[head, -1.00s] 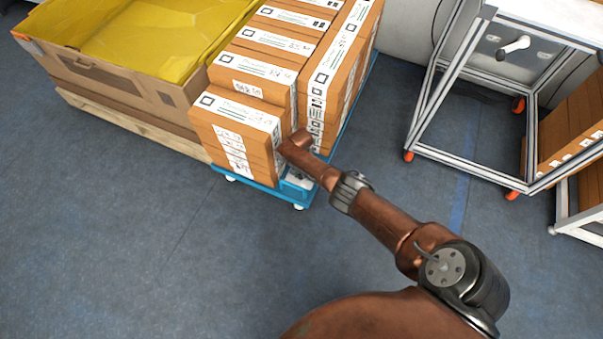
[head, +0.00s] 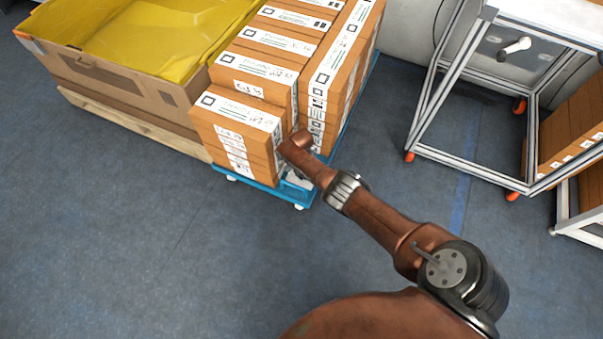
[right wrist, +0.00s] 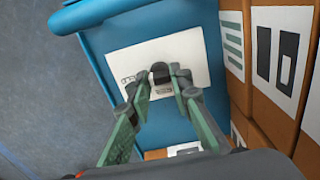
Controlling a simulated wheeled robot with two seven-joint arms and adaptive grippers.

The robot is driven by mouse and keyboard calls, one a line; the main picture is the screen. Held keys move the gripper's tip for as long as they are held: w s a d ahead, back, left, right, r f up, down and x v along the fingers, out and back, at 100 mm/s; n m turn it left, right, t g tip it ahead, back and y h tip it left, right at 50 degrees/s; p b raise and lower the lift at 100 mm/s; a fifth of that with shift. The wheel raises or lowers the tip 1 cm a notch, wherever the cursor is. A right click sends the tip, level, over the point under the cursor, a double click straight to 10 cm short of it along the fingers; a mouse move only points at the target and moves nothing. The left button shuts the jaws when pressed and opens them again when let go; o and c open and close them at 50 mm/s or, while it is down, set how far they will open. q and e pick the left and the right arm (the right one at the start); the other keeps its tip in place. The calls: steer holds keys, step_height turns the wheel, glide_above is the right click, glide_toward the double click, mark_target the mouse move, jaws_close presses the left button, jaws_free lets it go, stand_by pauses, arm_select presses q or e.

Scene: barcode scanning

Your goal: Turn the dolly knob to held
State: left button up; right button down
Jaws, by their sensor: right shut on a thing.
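The blue dolly (head: 262,188) stands under the stacked boxes; its near corner shows in the head view. In the right wrist view, the blue dolly (right wrist: 90,18) carries a white plate (right wrist: 195,52) with small printed marks. A dark knob (right wrist: 160,70) sits on this plate. My right gripper (right wrist: 161,84) has its green fingers on both sides of the knob and is shut on it. I cannot read which mark the knob points to. My left gripper is not in view.
Brown labelled boxes (head: 236,125) are stacked on the dolly, close beside my right gripper. A carton with yellow lining (head: 120,70) stands on a wooden pallet (head: 130,127) at left. A metal-framed table (head: 470,160) stands at right. The floor in front is clear.

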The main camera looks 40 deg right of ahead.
steer(key=c, duration=1.7)
jaws_free()
steer(key=shift+c, duration=0.2)
steer(key=shift+w+a+r, duration=0.1)
steer(key=shift+a+r, duration=0.15)
steer(key=shift+r, duration=0.55)
step_height(320, 180, up, 10)
steer(key=shift+d+r, duration=0.2)
steer(key=shift+d, duration=0.05)
